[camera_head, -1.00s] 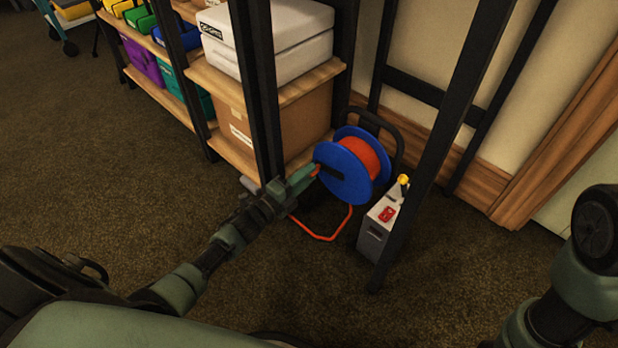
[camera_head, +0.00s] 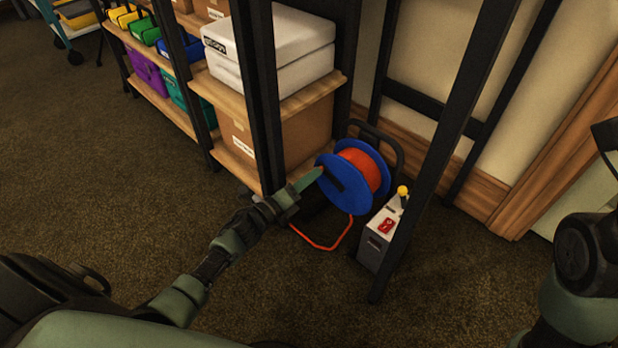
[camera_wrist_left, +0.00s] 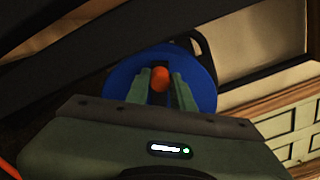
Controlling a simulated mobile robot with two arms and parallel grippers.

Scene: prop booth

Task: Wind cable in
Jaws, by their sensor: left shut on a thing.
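The cable reel has a blue drum (camera_head: 342,196) with orange-red cable (camera_head: 364,168) wound on it, in a black tube frame (camera_head: 398,150). It stands on the floor beside the shelf. A loose stretch of orange cable (camera_head: 322,248) hangs below the drum and lies on the carpet. My left gripper (camera_head: 319,173) is at the upper left of the drum's near face, shut on the reel's orange crank knob (camera_wrist_left: 159,78). In the left wrist view the knob sits between the green fingers, with the blue drum (camera_wrist_left: 122,78) behind. My right gripper is out of view; only part of that arm shows.
A grey box (camera_head: 374,251) with a red switch and yellow-knobbed lever stands right of the reel. A dark post (camera_head: 440,150) rises in front of it. A shelf (camera_head: 310,95) with boxes and bins stands behind left. The carpet at left is clear.

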